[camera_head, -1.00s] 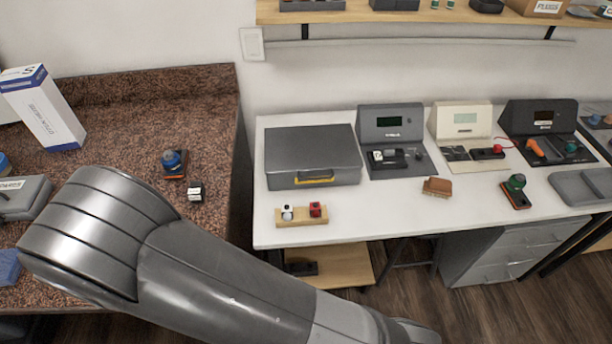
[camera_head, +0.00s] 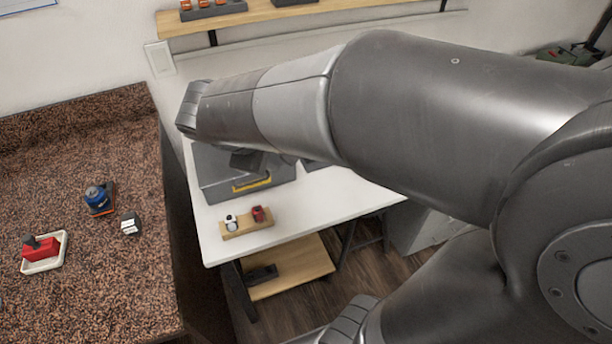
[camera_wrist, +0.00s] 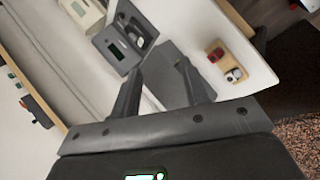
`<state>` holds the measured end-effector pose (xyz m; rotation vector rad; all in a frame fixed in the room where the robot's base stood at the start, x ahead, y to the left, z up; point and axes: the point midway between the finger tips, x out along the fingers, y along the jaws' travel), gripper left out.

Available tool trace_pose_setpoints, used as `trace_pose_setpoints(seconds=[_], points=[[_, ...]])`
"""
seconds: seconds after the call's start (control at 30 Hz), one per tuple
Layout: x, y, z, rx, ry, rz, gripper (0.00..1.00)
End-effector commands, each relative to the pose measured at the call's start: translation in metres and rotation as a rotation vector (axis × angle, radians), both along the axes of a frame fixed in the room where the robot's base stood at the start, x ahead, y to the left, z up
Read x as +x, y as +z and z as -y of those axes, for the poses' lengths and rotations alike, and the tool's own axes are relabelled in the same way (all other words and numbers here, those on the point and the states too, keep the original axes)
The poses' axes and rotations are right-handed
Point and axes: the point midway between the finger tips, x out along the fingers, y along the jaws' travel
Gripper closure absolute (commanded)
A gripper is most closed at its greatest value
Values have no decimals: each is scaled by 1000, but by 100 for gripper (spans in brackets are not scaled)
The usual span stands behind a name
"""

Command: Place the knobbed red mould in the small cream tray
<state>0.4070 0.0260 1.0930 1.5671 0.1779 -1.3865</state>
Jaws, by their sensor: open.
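The knobbed red mould (camera_head: 42,249), a red block with a dark knob, sits in the small cream tray (camera_head: 64,242) on the speckled brown counter at the left of the head view. It appears to rest inside the rim. My gripper shows partly beneath my arm in the head view, above the grey case (camera_head: 215,190) on the white table. In the wrist view my gripper (camera_wrist: 160,70) is open, with nothing between its fingers. The mould and tray are not in the wrist view.
A blue-knobbed item (camera_head: 98,198) and a small black and white block (camera_head: 130,225) stand right of the tray. A wooden holder (camera_head: 247,224) with a white and a red piece is at the table's front. A gap separates counter and table.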

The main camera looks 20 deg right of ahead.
Motion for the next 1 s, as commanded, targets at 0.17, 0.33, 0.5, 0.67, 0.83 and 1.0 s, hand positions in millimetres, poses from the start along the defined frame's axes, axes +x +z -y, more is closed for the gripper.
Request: trace_pose_setpoints(seconds=[0.17,0.33,0.5,0.67,0.83,1.0], points=[[-49,9,26,284,-254,87,59],[-86,17,32,542,-465,194,59],[-108,24,29,728,-608,288,59],[-116,28,27,811,-666,331,59],[-117,28,26,822,-675,336,59],[-117,28,26,821,-673,336,59]])
